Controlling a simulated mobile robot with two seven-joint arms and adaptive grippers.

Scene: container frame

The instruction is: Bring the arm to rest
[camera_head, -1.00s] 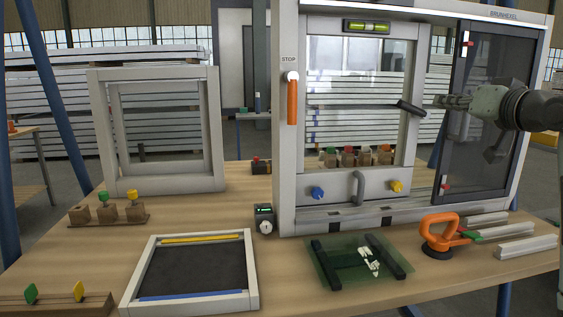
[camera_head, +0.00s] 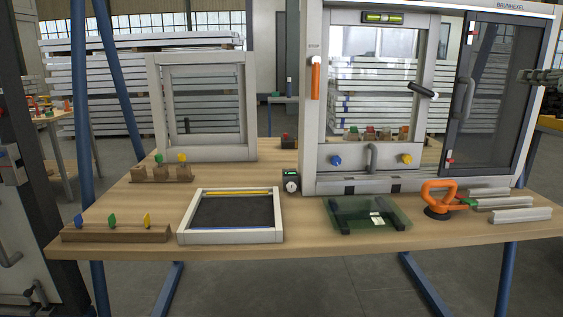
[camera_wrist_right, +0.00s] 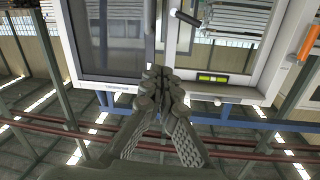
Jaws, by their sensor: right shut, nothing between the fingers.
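The large grey frame (camera_wrist_right: 250,94) and the dark panel (camera_wrist_right: 110,40) lie beyond the fingertips there. I see no contact with either. My left gripper is not in view.
The wooden table (camera_head: 300,243) holds a small empty frame (camera_head: 158,110), a flat tray frame (camera_head: 187,237), a glass pane (camera_head: 398,213), an orange suction lifter (camera_head: 440,210) and grey bars (camera_head: 515,216). A black handle (camera_head: 421,90) sticks out from the large frame.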

